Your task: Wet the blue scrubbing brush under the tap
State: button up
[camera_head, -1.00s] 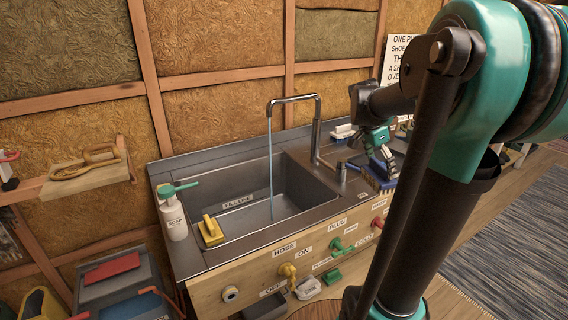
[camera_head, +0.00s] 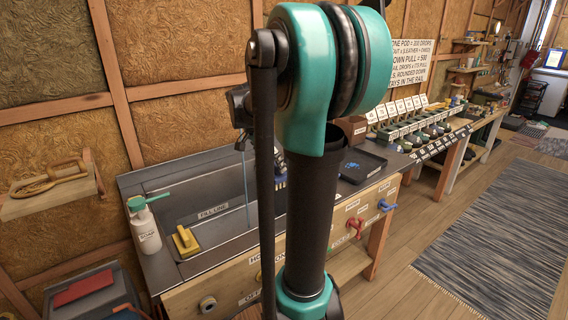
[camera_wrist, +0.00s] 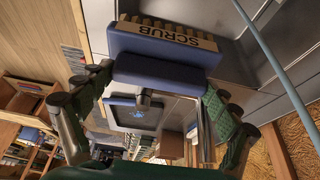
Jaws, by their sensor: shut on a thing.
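The blue scrubbing brush (camera_wrist: 165,48) has a pale bristle block marked SCRUB. In the wrist view my gripper (camera_wrist: 155,76) is shut on it, one green-padded finger on each side. In the head view my arm hides the gripper and most of the brush; a bit of blue (camera_head: 280,172) shows beside the arm. The thin water stream (camera_head: 245,185) falls into the metal sink (camera_head: 185,205). In the wrist view the stream (camera_wrist: 275,68) runs at the right, apart from the brush. The tap is mostly hidden behind my arm in the head view.
A dark tray (camera_head: 360,167) lies on the counter right of my arm. Red (camera_head: 355,226) and blue (camera_head: 386,205) valve handles stick out in front.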

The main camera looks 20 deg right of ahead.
aim_at(263, 163)
jog(key=shift+w+a+f, duration=0.15)
jog(key=shift+w+a, duration=0.15)
jog(key=shift+w, duration=0.35)
jog(key=shift+w+a+f, duration=0.1)
jog(key=shift+w+a, duration=0.2)
jog(key=shift+w, duration=0.3)
jog(key=w+a+f, duration=0.2)
jog(key=w+a, duration=0.1)
jog(key=w, duration=0.5)
jog(key=shift+w, duration=0.3)
jog(key=shift+r, duration=0.1)
jog(key=shift+s+d, duration=0.45)
jog(key=shift+s, duration=0.8)
jog(key=shift+s+d, duration=0.45)
jog(key=shift+s, duration=0.8)
jog(key=shift+s+d, duration=0.45)
jog(key=shift+s, duration=0.8)
jog(key=shift+s+d+r, duration=0.3)
jog(key=shift+s+r, duration=0.35)
jog(key=shift+s, duration=0.15)
jog(key=shift+s+d+r, duration=0.3)
jog(key=shift+s+r, duration=0.4)
jog(key=shift+s, duration=0.05)
jog(key=shift+s+d+r, duration=0.3)
jog(key=shift+s+r, duration=0.35)
jog(key=shift+s, duration=0.15)
